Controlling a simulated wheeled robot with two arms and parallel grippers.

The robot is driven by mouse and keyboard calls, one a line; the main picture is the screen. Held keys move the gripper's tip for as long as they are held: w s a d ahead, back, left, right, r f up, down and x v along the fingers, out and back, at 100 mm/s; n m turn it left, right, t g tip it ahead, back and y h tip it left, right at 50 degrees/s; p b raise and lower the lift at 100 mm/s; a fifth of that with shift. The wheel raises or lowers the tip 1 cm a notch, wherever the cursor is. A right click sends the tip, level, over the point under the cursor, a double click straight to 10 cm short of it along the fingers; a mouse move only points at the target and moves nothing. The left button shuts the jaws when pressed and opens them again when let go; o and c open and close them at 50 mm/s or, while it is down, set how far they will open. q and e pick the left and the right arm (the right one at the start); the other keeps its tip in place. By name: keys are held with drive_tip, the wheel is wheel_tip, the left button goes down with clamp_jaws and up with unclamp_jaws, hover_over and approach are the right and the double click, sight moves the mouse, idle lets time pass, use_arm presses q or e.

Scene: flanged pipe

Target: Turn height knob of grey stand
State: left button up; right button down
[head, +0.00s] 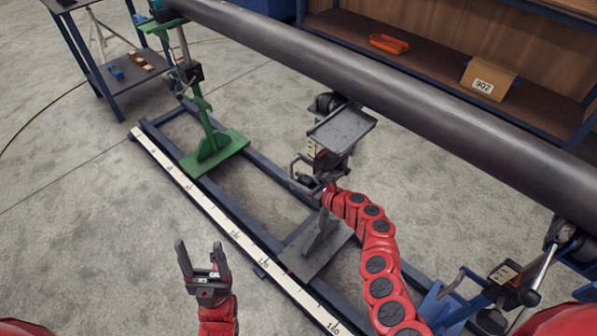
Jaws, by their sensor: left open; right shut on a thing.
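The grey stand (318,249) stands on the blue rail frame under the long dark pipe (400,85). Its upper part carries a grey tray (343,128) and a roller against the pipe. My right gripper (318,186) is at the middle of the stand, below the tray, where the height knob appears to be. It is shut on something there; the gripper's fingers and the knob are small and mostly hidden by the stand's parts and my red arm. My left gripper (203,262) is open and empty, pointing up over the floor left of the white ruler.
A green stand (215,150) is at the left of the frame and a blue stand (450,300) at the lower right. A white ruler (222,220) runs along the frame. Shelving with an orange tray (389,43) and a box (488,78) is behind.

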sight(313, 185)
drive_tip(key=c, duration=0.6)
unclamp_jaws()
drive_tip(key=shift+o, duration=0.2)
drive_tip(key=shift+d+r, duration=0.1)
drive_tip(key=shift+s+d+r+p, duration=0.3)
drive_tip(key=shift+s+d+p, duration=0.1)
drive_tip(key=shift+p, duration=0.1)
drive_tip(key=p+v, duration=0.1)
drive_tip(key=v, duration=0.3)
drive_tip(key=shift+s+d, duration=0.2)
drive_tip(key=v, duration=1.1)
drive_tip(key=shift+s+p, duration=0.25)
drive_tip(key=shift+p, duration=0.2)
drive_tip(key=shift+d, duration=0.15)
